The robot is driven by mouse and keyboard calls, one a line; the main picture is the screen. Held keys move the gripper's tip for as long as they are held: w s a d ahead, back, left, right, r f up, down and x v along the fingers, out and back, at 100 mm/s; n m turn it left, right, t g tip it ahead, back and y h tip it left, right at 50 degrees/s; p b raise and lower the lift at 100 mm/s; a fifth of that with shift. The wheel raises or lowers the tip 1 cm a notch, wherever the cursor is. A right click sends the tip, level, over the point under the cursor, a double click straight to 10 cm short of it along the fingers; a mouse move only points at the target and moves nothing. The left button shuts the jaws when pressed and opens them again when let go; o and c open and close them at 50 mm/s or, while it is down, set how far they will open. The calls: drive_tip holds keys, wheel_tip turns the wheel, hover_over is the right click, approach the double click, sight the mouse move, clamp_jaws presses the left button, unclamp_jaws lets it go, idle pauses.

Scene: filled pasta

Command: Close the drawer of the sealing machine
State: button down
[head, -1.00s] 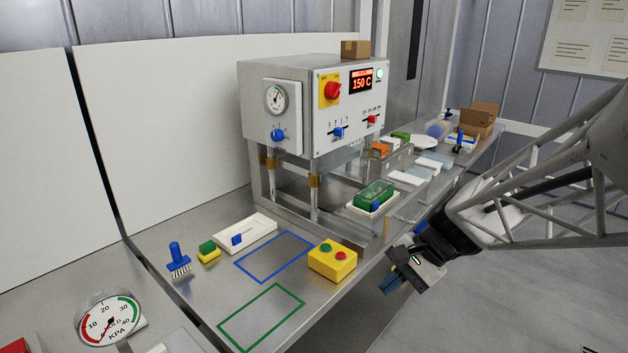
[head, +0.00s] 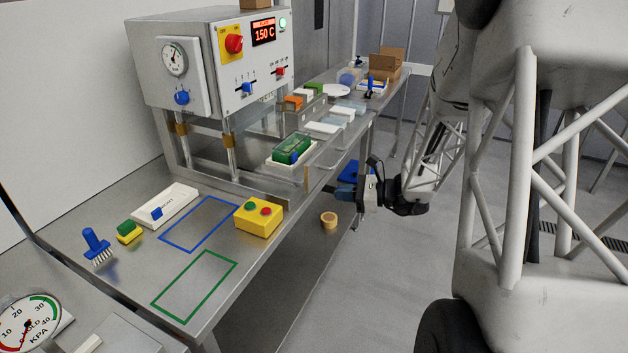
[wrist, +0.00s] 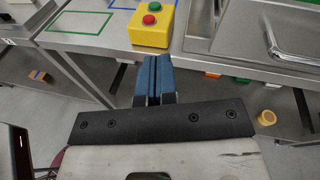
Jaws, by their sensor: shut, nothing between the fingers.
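The sealing machine (head: 210,60) stands on the steel bench, its display reading 150 C. Below its front, a green pack in a white holder (head: 290,152) sits near the bench's front edge. The drawer's metal handle (head: 326,155) shows at the bench edge just right of the holder, and a bent metal bar at the upper right of the wrist view (wrist: 272,38) looks like the same handle. How far out the drawer stands is hard to tell. My gripper (head: 334,190) is shut and empty, with blue fingers, just off the bench's front edge and below the handle. Its fingertips (wrist: 153,62) point toward the bench, left of the handle.
A yellow box with green and red buttons (head: 258,216) stands near the front edge, ahead of my fingers in the wrist view. White trays (head: 323,129) and orange items (head: 293,103) lie further along. A round tan object (head: 329,220) is below the bench. The floor aisle (head: 390,290) is open.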

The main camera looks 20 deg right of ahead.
sight(310, 180)
drive_tip(key=w+d+f+m+t, duration=0.3)
drive_tip(key=d+f+m+t, duration=0.1)
drive_tip(key=d, duration=0.3)
drive_tip(key=shift+d+h, duration=0.15)
drive_tip(key=shift+h, duration=0.25)
drive_tip(key=shift+x, duration=7.05)
drive_tip(key=x, duration=2.5)
drive_tip(key=shift+w+f, duration=0.1)
drive_tip(key=shift+w+a, duration=0.2)
drive_tip(key=shift+a, duration=0.15)
